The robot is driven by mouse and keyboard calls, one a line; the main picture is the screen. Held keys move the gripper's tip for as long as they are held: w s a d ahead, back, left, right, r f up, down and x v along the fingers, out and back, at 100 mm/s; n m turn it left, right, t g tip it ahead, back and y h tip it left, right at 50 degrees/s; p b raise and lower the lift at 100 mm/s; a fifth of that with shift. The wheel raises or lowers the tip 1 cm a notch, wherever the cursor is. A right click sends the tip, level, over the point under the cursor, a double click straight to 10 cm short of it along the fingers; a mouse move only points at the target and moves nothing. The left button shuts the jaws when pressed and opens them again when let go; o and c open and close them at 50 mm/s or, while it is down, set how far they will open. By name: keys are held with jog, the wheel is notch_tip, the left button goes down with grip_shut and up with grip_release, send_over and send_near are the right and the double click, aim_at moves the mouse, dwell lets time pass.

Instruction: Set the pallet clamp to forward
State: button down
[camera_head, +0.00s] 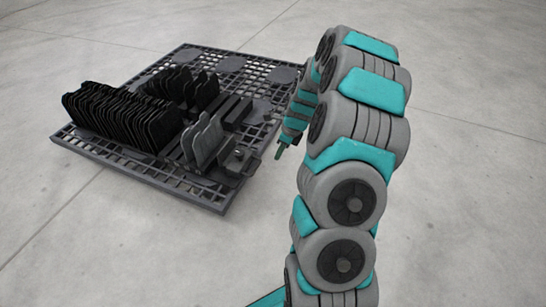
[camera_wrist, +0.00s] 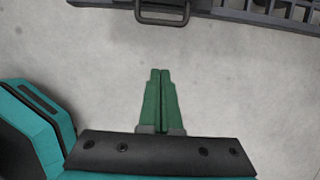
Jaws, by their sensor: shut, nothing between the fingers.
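The pallet clamp (camera_head: 237,160) is a dark grey metal block at the near right edge of the black pallet (camera_head: 190,190), beside grey upright plates. Its setting is too small to tell in the head view. In the wrist view a dark loop-shaped handle (camera_wrist: 163,18) sticks out from the pallet edge at the top; it looks like part of the clamp. My gripper (camera_head: 279,153) is to the right of the clamp, apart from it. In the wrist view my green fingers (camera_wrist: 160,72) are together and empty, pointing at the handle across a gap of bare floor.
Several black plates (camera_head: 118,118) stand in rows on the pallet's left part. Grey upright plates (camera_head: 203,143) stand close to the clamp's left. The pallet's far right holds open lattice with round pads (camera_head: 231,64). Pale concrete floor (camera_head: 90,250) around the pallet is clear.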

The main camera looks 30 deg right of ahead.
aim_at(245, 161)
jog(key=w+a+f+b, duration=0.1)
jog(key=w+a+f, duration=0.3)
jog(key=f, duration=0.5)
jog(key=shift+w+b, duration=0.35)
jog(key=shift+w, duration=0.15)
jog(key=shift+w+r, duration=0.1)
jog(key=w+a+p, duration=0.1)
jog(key=w+p, duration=0.1)
jog(key=w+a+p, duration=0.2)
jog(key=shift+w+a+r, duration=0.1)
jog(key=shift+w+a, duration=0.05)
jog(key=shift+a, duration=0.1)
jog(key=shift+w+a+p, duration=0.4)
jog(key=shift+w, duration=0.1)
